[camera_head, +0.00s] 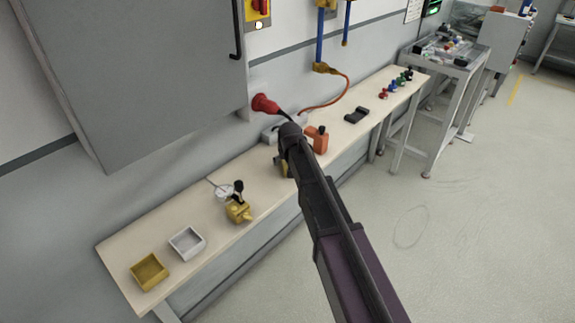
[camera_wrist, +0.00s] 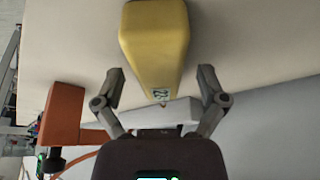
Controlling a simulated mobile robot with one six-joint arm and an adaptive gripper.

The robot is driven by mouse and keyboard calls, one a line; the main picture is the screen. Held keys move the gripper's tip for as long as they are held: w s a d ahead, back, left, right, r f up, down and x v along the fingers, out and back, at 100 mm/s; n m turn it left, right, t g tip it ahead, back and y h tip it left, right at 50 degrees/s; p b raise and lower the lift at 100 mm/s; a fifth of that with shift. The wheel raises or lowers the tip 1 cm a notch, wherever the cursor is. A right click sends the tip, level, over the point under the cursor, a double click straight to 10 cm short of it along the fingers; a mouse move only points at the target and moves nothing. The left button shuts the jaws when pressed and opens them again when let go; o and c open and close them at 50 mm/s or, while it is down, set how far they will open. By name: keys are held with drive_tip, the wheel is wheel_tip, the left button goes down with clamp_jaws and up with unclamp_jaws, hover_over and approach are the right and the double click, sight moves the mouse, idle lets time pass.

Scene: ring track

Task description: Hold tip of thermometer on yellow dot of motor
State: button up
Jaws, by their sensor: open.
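The yellow thermometer (camera_wrist: 155,35), a tapered body with a small digital readout at its narrow end, lies on the bench in the wrist view. My gripper (camera_wrist: 160,75) is open, one finger on each side of the narrow part, with gaps visible on both sides. In the head view my arm covers most of the thermometer (camera_head: 284,169), and my fingers cannot be made out. A light grey block (camera_wrist: 165,113) lies beyond the thermometer's narrow end; it also shows in the head view (camera_head: 270,135). I cannot tell whether it is the motor, and I see no yellow dot.
An orange device (camera_wrist: 66,112) with a black knob stands beside my gripper; the head view shows it too (camera_head: 320,141). A yellow valve-like part (camera_head: 239,213) with a gauge, a yellow tray (camera_head: 150,272) and a white tray (camera_head: 187,243) stand left. A red plug (camera_head: 264,104) is at the wall.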

drive_tip(key=shift+f, duration=0.25)
idle(0.4)
clamp_jaws()
idle(0.4)
